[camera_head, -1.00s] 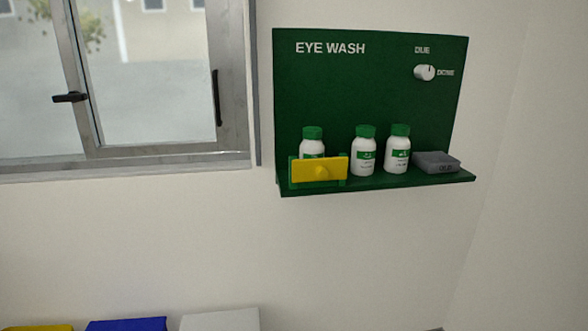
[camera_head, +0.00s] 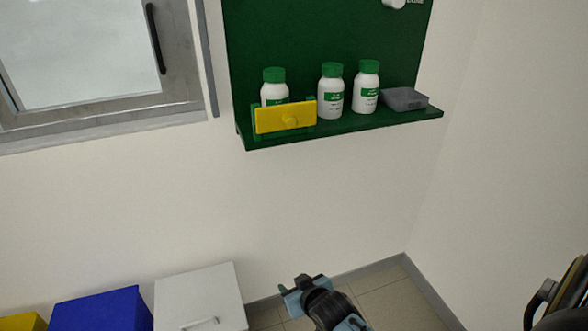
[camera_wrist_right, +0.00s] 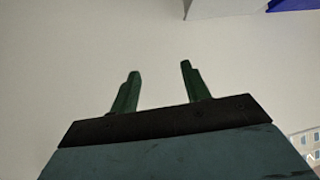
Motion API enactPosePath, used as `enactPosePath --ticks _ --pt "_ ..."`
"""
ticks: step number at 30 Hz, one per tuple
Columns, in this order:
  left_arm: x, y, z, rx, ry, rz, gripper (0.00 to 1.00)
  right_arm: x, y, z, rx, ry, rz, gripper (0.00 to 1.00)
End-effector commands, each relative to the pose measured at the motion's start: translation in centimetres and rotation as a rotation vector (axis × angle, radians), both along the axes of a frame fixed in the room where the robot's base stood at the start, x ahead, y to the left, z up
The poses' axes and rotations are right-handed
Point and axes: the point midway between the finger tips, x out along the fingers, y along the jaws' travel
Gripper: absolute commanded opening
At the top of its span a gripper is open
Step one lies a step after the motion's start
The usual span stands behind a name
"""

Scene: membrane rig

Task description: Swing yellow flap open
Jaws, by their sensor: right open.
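My right gripper (camera_head: 303,285) is low in the head view, well below the shelf and apart from the flap. In the right wrist view its two fingers (camera_wrist_right: 160,82) are spread with nothing between them. My left gripper is not in view.
A window (camera_head: 95,60) is at upper left. A white cabinet (camera_head: 200,298), a blue box (camera_head: 102,310) and a yellow box (camera_head: 22,322) are below. The wall under the shelf is clear.

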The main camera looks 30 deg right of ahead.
Motion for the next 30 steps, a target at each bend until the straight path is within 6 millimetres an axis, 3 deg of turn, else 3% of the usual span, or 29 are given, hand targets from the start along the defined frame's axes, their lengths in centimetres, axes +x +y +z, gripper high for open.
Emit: enactPosePath --ticks 1,6,9,12,15,20,26,30 --pt "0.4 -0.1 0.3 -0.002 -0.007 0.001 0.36 1.6 -0.4 4.7 0.008 -0.082 -0.023 0.47" --pt "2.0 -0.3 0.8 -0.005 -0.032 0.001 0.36 3.4 -2.2 19.1 0.036 -0.330 -0.103 0.47" --pt "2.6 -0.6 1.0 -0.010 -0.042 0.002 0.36 2.7 -3.1 26.2 0.050 -0.455 -0.143 0.47" --pt "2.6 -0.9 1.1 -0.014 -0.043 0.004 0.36 1.4 -3.8 31.5 0.062 -0.553 -0.173 0.47" --pt "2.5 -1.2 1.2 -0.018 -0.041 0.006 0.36 0.2 -4.2 34.9 0.070 -0.617 -0.193 0.47" --pt "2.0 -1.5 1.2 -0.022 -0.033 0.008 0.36 -0.5 -4.6 37.0 0.074 -0.658 -0.206 0.47" --pt "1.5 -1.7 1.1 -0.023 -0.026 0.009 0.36 2.0 -5.2 37.1 0.075 -0.662 -0.207 0.47" --pt "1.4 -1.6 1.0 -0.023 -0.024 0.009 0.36 4.9 -5.9 37.1 0.074 -0.662 -0.206 0.47"
